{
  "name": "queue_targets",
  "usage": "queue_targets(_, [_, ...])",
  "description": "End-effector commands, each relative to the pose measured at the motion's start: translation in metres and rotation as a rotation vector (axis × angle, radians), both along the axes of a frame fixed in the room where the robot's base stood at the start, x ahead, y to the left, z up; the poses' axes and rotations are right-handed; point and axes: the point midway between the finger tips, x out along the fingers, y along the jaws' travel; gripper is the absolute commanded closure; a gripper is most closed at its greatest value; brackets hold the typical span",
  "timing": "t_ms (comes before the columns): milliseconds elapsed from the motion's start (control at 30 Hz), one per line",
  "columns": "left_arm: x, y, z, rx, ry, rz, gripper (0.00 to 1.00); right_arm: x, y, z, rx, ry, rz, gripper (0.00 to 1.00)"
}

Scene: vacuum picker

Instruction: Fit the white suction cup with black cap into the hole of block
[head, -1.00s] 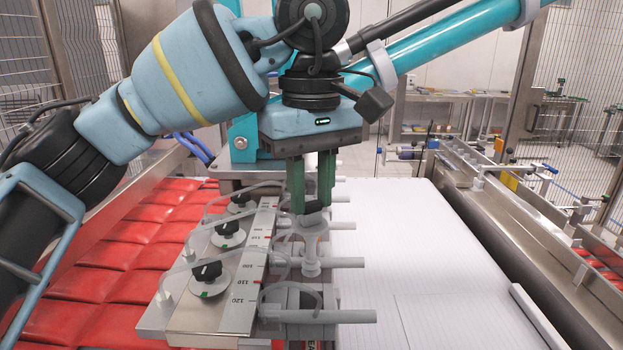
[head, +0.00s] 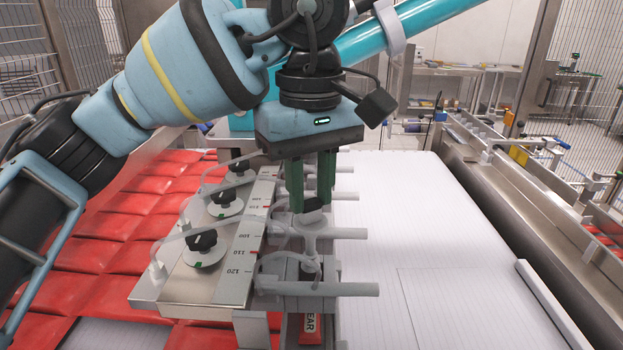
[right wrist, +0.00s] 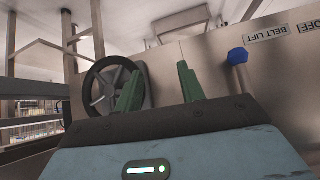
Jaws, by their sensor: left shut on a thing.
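My left gripper (head: 311,205) points down with its green fingers around the black cap (head: 311,206) and is shut on it. The white suction cup (head: 309,230) is below the cap, partly hidden among the grey fittings. The grey block (head: 305,272) is just below, at the near end of the row beside the scale plate. Its hole is hidden by the parts above, and I cannot tell whether the cup's lower end touches the block. My right gripper (right wrist: 158,88) shows in the right wrist view with its green fingers apart and nothing between them.
A metal plate (head: 225,280) with black knobs and a number scale stands left of the block. Grey rods (head: 345,289) stick out to the right. Red packs (head: 95,245) fill the left. A blue knob (right wrist: 238,56) and a handwheel (right wrist: 110,85) are near my right gripper.

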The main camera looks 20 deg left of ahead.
Motion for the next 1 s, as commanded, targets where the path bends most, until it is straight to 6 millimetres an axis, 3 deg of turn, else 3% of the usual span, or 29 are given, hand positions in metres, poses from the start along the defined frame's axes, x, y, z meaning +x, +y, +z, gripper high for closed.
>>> queue_targets(1000, [0.000,-0.001,-0.017,0.000,0.001,0.000,0.90,-0.007,-0.001,-0.009,-0.004,0.021,0.004,0.61])
